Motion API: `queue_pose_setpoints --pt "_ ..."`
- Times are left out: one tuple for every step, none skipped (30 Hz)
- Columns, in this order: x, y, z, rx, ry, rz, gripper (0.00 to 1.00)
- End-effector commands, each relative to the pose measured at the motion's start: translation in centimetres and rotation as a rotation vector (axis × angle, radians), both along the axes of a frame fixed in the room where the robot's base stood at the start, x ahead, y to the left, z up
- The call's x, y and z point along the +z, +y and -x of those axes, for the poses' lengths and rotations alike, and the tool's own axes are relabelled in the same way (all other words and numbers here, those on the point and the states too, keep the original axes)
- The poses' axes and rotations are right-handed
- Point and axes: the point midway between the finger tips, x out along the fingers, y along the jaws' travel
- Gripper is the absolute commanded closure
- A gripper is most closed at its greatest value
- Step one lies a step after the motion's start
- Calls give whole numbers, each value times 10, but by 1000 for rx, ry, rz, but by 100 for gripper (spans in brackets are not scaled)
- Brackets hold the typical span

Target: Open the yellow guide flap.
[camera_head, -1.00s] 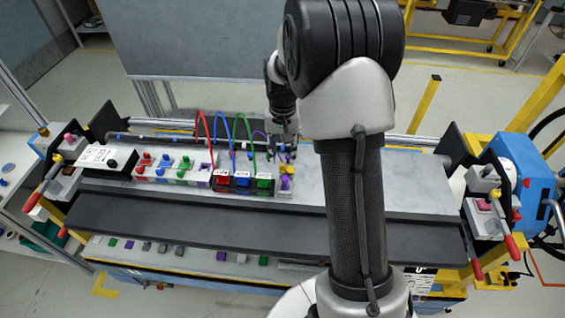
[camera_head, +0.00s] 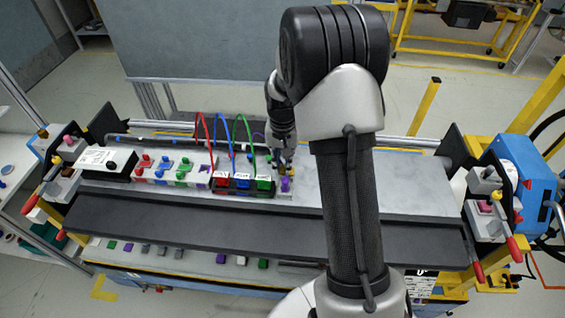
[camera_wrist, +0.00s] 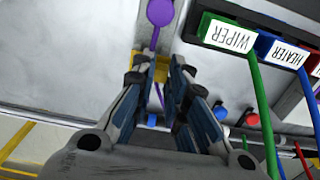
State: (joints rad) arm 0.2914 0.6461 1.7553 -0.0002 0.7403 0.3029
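The yellow guide flap is a small yellow patch directly beneath my fingertips in the wrist view (camera_wrist: 160,73), partly covered by them. In the head view, my gripper (camera_head: 283,162) is low over the right end of the connector row and hides most of the flap. In the wrist view, the two fingers of my gripper (camera_wrist: 162,62) stand apart with a narrow gap, and the yellow shows in and around it. I cannot tell whether either finger touches the flap. A purple connector (camera_wrist: 160,12) with a purple cable sits just beyond the fingertips.
Red, blue and green connectors stand just left in the head view, with looping cables; the green "WIPER" block (camera_wrist: 228,35) is close to my right finger in the wrist view. The grey panel (camera_head: 400,180) to the right is clear.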

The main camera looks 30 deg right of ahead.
Motion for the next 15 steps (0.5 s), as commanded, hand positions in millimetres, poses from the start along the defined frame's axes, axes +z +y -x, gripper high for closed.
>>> queue_pose_setpoints --pt "0 0 0 0 0 0 92" --pt "0 0 0 0 0 0 94" --pt "0 0 0 0 0 0 97" --pt "0 0 0 0 0 0 99" --pt "0 0 0 0 0 0 100" --pt "0 0 0 0 0 0 100" --pt "0 0 0 0 0 0 100" --pt "0 0 0 0 0 0 100" --pt "0 0 0 0 0 0 100" --pt "0 0 0 0 0 0 100" --pt "0 0 0 0 0 0 100" --pt "0 0 0 0 -1 -2 100" --pt "0 0 0 -1 -2 -3 100" --pt "0 0 0 -1 -3 -5 100" --pt "1 -1 0 -2 -7 -10 100"
